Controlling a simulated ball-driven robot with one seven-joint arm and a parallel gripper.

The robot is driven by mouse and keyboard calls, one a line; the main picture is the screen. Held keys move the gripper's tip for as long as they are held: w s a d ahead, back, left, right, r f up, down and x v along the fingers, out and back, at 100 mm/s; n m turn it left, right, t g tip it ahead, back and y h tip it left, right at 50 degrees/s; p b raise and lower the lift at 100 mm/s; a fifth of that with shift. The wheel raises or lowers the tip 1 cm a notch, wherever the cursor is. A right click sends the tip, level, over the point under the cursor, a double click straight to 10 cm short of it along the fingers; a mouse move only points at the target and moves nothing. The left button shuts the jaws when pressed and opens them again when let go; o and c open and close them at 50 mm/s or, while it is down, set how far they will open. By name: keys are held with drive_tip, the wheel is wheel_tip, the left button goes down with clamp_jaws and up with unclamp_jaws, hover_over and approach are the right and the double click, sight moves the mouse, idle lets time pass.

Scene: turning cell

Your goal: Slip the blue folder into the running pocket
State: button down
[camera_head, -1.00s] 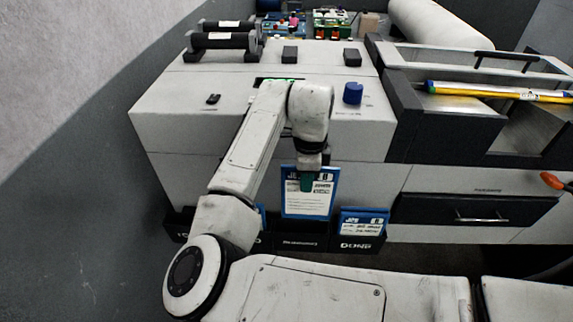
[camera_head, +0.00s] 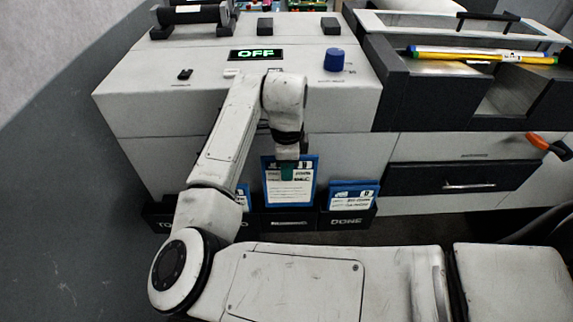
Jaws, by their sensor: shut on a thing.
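The blue folder (camera_head: 291,189), with a white sheet on its front, hangs upright from my gripper (camera_head: 288,170). My gripper is shut on its upper part. The folder's lower edge is at the rim of the black middle pocket (camera_head: 289,222) of the rack. I cannot tell whether the edge is inside the pocket or just above or in front of it. The middle pocket's label is too small to read; it sits between the left pocket (camera_head: 175,218) and the pocket marked DONE (camera_head: 345,222).
Another blue folder (camera_head: 352,195) stands in the DONE pocket. A third blue folder (camera_head: 243,195) is partly hidden behind my arm at the left pocket. A drawer (camera_head: 450,180) is to the right.

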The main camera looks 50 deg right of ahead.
drive_tip(key=shift+f+b, duration=1.3)
drive_tip(key=shift+f, duration=1.4)
drive_tip(key=shift+f+b, duration=0.8)
drive_tip(key=shift+f, duration=0.5)
drive_tip(key=c, duration=0.6)
unclamp_jaws()
drive_tip(key=shift+o, duration=0.2)
wheel_tip(320, 180, up, 10)
drive_tip(key=p, duration=0.8)
